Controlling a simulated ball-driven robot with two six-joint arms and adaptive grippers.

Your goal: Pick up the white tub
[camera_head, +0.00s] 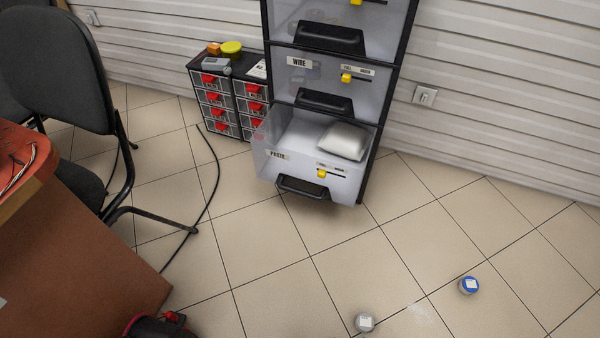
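A small round tub with a whitish-grey top (364,322) stands on the tiled floor near the bottom edge. A second small round tub, blue with a pale label on top (469,285), stands on the floor farther right and a little farther back. The two tubs are clearly apart. Neither of my grippers can be made out in the head view, so their state does not show.
A drawer cabinet's lowest drawer (308,170) is pulled out, holding a white pouch (342,141). A small organiser with red handles (218,100) stands beside it. A dark chair (60,70) and brown box-like furniture (75,255) occupy the left.

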